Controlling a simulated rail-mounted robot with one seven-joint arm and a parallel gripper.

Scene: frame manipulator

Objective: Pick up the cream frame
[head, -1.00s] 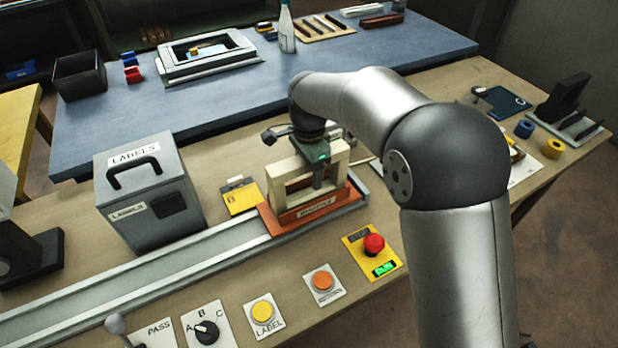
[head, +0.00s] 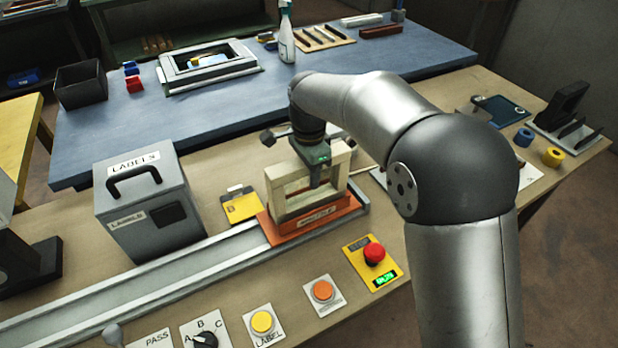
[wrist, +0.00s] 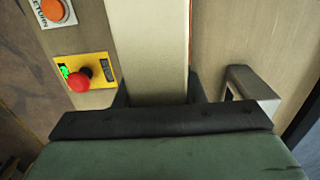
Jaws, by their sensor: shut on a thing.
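The cream frame (head: 275,192) stands upright in the orange-brown carriage (head: 318,221) on the grey rail, in the middle of the head view. My gripper (head: 316,178) is at the frame from above and is shut on it. In the wrist view a cream bar (wrist: 150,45) of the frame runs up between the dark fingers of my gripper (wrist: 155,98). The fingertips are partly hidden. I cannot tell whether the frame's base touches the carriage.
A grey labels box (head: 150,205) stands left, behind the rail (head: 150,285). A yellow card holder (head: 242,207) lies beside the carriage. A red stop button (head: 374,252), an orange button (head: 323,291) and a yellow button (head: 262,322) line the front. The blue table (head: 230,110) is behind.

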